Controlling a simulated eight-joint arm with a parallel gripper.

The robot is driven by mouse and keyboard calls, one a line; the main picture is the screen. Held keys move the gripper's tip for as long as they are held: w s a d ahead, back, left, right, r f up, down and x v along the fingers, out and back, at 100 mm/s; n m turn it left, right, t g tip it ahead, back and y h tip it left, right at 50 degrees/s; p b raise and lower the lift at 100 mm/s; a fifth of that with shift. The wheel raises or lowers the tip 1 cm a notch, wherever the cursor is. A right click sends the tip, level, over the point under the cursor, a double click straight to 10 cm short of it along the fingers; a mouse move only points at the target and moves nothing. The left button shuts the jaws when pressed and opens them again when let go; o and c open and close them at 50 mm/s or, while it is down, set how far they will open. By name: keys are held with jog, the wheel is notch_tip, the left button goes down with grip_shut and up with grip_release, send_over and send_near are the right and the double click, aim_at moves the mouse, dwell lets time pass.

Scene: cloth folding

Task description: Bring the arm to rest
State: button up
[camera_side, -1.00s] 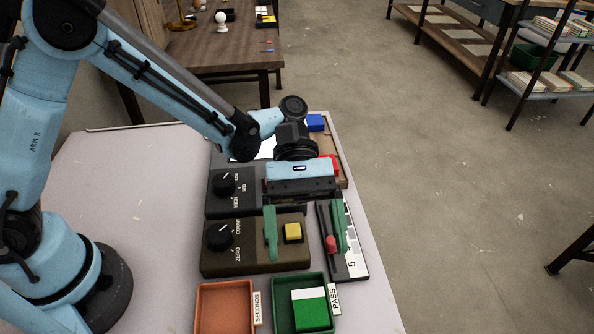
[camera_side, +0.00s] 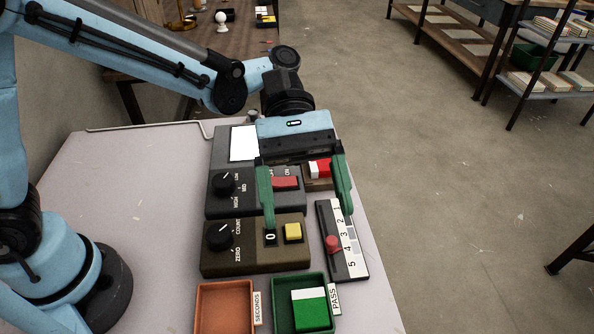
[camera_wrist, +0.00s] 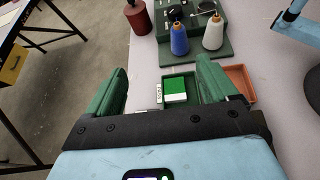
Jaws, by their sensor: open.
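My gripper (camera_side: 308,200) is open and empty, with its two green fingers spread wide. In the side view it hangs above the dark control box with the red switch (camera_side: 286,183) and the numbered slider panel (camera_side: 343,255). The fingers hide parts of both boxes. In the wrist view my gripper (camera_wrist: 162,95) also shows open, with nothing between its fingers. My arm reaches over the table (camera_side: 110,200) from the left.
A green PASS tray (camera_side: 283,323) holds a green and white block (camera_side: 311,310), beside an orange SECONDS tray (camera_side: 223,309). A brown control box (camera_side: 262,262) stands behind them. The table's left part is clear.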

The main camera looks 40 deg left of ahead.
jog(key=w+a+f+m+t+y, duration=0.1)
jog(key=a+m+t+y, duration=0.3)
jog(key=a+t, duration=0.3)
jog(key=w+a+f+m+t+y, duration=0.1)
jog(key=a+m+t+y, duration=0.4)
jog(key=a, duration=1.3)
jog(key=t, duration=0.3)
jog(key=shift+w+t+y, duration=0.3)
jog(key=shift+w, duration=0.05)
